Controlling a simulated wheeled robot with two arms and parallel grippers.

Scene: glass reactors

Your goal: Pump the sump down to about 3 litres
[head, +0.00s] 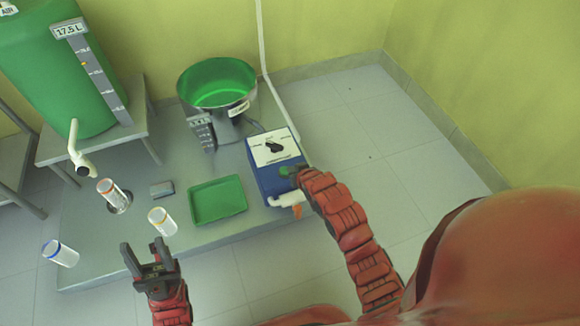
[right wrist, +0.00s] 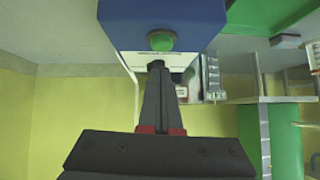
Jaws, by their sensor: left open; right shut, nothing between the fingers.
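The sump looks to be the round metal vessel (head: 240,128) with green liquid inside and a grey level scale (head: 201,132) on its side, whose reading is too small to tell. A blue pump box (head: 263,180) with a white top and black dial (head: 273,145) stands right of it. Its green button (right wrist: 161,41) shows in the right wrist view. My right gripper (right wrist: 157,65) is shut and empty, its tips right at the button; I cannot tell whether they touch. My left gripper (head: 146,252) is open and empty, in front of the platform.
A green tank (head: 55,75) with a "17.5 L" scale stands on a bench (head: 105,140) at left, its white tap (head: 78,150) hanging over. A green tray (head: 218,200), a grey block (head: 162,188) and clear cylinders (head: 162,221) are near the platform's front. Floor at right is clear.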

